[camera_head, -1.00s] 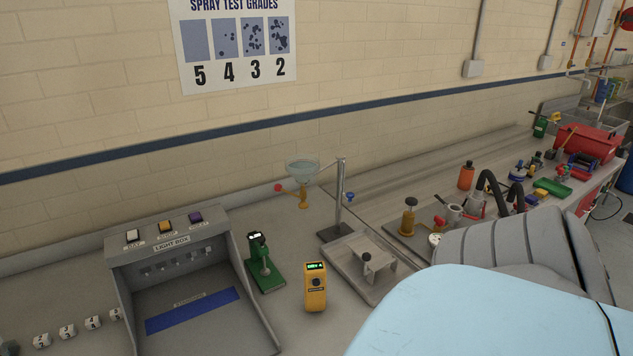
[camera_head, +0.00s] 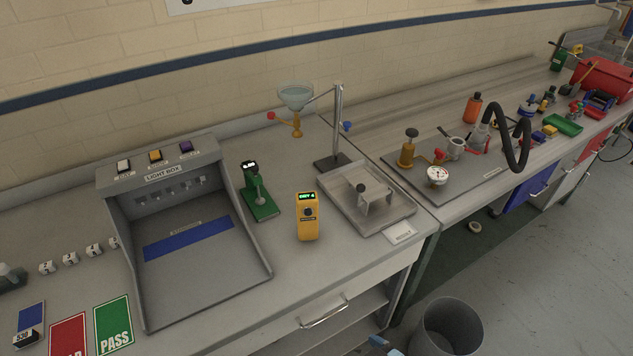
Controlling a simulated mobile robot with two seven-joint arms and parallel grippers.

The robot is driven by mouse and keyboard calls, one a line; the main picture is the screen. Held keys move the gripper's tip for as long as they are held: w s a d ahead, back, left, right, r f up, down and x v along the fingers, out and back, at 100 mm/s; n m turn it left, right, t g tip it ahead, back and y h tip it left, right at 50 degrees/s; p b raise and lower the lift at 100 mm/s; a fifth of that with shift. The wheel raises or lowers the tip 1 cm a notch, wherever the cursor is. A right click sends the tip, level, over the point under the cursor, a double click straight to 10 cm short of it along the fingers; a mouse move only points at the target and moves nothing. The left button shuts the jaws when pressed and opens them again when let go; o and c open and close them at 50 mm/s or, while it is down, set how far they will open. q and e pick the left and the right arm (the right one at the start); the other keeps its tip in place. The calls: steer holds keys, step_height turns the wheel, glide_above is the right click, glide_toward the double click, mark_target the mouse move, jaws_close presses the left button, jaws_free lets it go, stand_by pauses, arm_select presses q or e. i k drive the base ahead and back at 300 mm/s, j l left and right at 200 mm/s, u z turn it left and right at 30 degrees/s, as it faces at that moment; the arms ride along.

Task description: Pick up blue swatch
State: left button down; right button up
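A small blue swatch (camera_head: 31,316) lies flat on the bench at the lower left, with a dark device (camera_head: 28,338) showing a number at its front edge. A longer blue strip (camera_head: 188,239) lies inside the grey light box (camera_head: 200,290), below a label. I cannot tell from the picture alone which blue piece the task names.
Red (camera_head: 70,336) and green PASS (camera_head: 114,325) cards lie beside the small swatch. A green stand (camera_head: 260,205), yellow meter (camera_head: 307,217) and spray-test stand with tray (camera_head: 370,196) stand right of the box. A grey bin (camera_head: 447,328) stands on the floor.

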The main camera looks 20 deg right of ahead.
mark_target(30, 326)
steer(key=z, duration=0.55)
steer(key=u, duration=1.9)
steer(key=i+j, duration=0.1)
steer(key=j, duration=0.3)
steer(key=i+j, duration=0.1)
steer(key=j, duration=0.65)
steer(key=i+j+z, duration=0.2)
steer(key=j, duration=0.3)
steer(key=j+z, duration=0.2)
steer(key=j, duration=0.3)
